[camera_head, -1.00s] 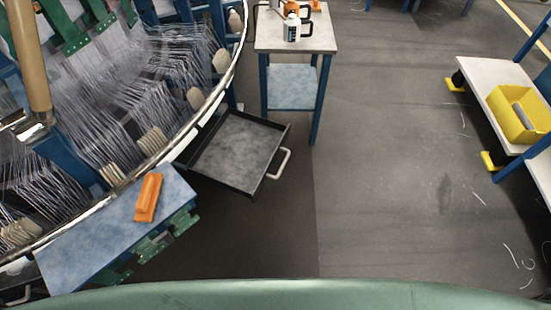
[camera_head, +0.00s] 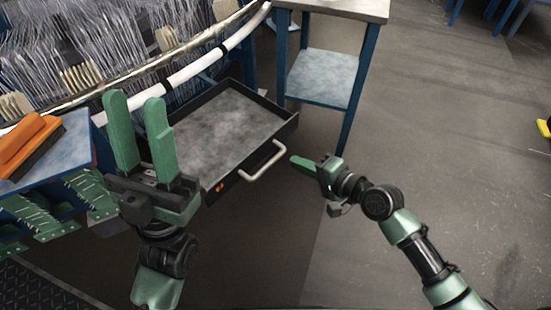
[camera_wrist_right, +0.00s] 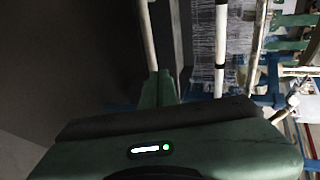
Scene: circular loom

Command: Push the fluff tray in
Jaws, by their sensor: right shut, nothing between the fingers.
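The fluff tray (camera_head: 232,125) is a shallow, black-rimmed tray with a grey mottled floor. It sticks out from under the loom's curved rim and looks empty. Its pale bar handle (camera_head: 265,162) is on the front wall. My right gripper (camera_head: 305,163) is shut and empty just right of the handle; I cannot tell whether it touches. In the right wrist view, its green fingers (camera_wrist_right: 158,88) lie near a pale bar that looks like the handle (camera_wrist_right: 147,35). My left gripper (camera_head: 136,102) is open and empty, its fingers upright in front of the tray's left side.
The circular loom (camera_head: 90,45) fills the upper left. A blue-topped bench with an orange brush (camera_head: 28,145) stands left of the tray. A small table (camera_head: 322,75) with blue legs stands behind it on the right.

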